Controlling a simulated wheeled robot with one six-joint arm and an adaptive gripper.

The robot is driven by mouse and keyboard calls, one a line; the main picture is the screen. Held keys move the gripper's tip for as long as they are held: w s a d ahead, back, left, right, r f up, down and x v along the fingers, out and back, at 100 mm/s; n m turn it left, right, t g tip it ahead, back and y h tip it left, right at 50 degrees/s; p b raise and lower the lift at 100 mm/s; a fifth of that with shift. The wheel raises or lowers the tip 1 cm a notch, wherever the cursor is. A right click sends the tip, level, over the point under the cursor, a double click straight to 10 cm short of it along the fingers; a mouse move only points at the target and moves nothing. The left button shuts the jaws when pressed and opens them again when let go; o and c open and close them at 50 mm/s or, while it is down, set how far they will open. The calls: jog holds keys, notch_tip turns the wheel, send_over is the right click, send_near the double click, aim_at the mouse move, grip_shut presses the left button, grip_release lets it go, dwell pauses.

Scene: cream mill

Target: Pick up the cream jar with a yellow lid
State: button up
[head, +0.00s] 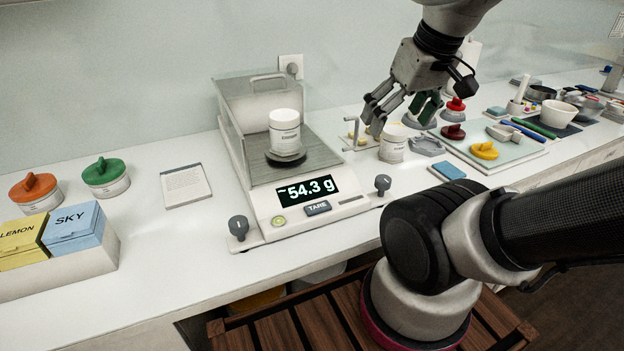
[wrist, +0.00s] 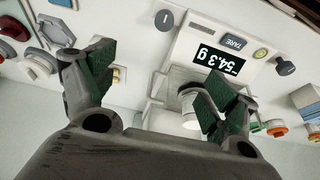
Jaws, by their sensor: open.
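No jar with a yellow lid shows clearly. One white labelled jar (head: 285,131) with a white top stands upright on the balance pan; it also shows in the wrist view (wrist: 189,108), partly behind a finger. A second white jar (head: 393,146) stands on the counter right of the balance, its top pale. A round yellow lid with a knob (head: 484,150) lies on the pale green board, apart from both jars. My gripper (head: 398,114) is open and empty, above and close to the second jar. In the wrist view its green-padded fingers (wrist: 158,80) are spread wide.
The balance (head: 308,190) reads 54.3 g and has a raised clear hood. The board (head: 505,152) holds red and yellow lids. Orange-topped (head: 34,192) and green-topped jars (head: 105,176) stand left, behind LEMON and SKY boxes (head: 74,228). Counter space around the card (head: 186,185) is clear.

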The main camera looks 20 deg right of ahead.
jog(key=w+a+f+n+g, duration=0.2)
jog(key=w+a+n+g, duration=0.2)
jog(key=w+a+n, duration=1.25)
jog(key=w+f, duration=0.1)
jog(key=f, duration=0.1)
jog(key=d+f+m, duration=0.1)
jog(key=f, duration=0.2)
jog(key=w+f+m, duration=0.1)
jog(key=f, duration=0.1)
jog(key=shift+w+d+f, duration=0.15)
jog(key=shift+w+f, duration=0.15)
jog(key=shift+c, duration=0.4)
jog(key=c, duration=1.1)
jog(key=shift+o, duration=0.2)
